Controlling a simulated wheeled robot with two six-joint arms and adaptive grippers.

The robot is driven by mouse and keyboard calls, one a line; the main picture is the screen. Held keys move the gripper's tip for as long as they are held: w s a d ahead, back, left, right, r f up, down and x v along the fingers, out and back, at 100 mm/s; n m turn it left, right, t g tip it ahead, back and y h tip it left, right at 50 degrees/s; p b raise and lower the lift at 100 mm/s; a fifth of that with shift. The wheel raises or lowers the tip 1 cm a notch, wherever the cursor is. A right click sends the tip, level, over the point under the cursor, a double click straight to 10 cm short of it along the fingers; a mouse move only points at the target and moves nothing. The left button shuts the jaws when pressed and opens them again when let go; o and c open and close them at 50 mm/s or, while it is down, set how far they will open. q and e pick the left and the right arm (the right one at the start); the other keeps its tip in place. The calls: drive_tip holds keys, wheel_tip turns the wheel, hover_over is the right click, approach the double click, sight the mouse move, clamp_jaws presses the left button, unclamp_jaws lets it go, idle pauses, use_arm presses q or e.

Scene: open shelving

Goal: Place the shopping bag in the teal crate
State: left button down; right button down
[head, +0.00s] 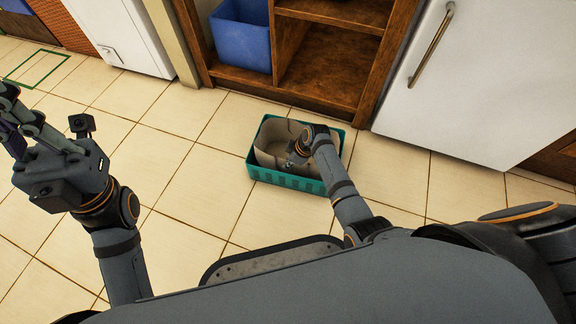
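The teal crate (287,181) stands on the tiled floor in front of the wooden shelving. A beige, open-topped thing, which looks like the shopping bag (272,146), sits inside the crate and fills much of it. My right arm reaches down over the crate's right side. My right gripper (294,157) is low in the crate at the bag; its fingers are small and partly hidden, so I cannot tell whether they hold the bag. My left gripper (14,122) is raised at the left edge, far from the crate; its finger opening is unclear.
Wooden open shelving (325,62) stands just behind the crate, with a blue bin (241,38) in its left compartment. A white door with a handle (450,85) is at right. A white appliance (118,35) is at upper left. The floor left of the crate is clear.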

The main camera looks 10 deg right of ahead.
drive_tip(key=shift+r, duration=0.1)
drive_tip(key=c, duration=2)
unclamp_jaws()
drive_tip(key=o, duration=0.5)
drive_tip(key=p+v, duration=0.7)
drive_tip(key=v, duration=0.3)
drive_tip(key=shift+d+r+p, duration=0.1)
drive_tip(key=shift+r+p, duration=0.2)
drive_tip(key=shift+r, duration=0.1)
drive_tip(key=shift+s+d+r, duration=0.2)
drive_tip(key=shift+d+r, duration=0.05)
drive_tip(key=shift+r, duration=0.3)
drive_tip(key=shift+w, duration=0.1)
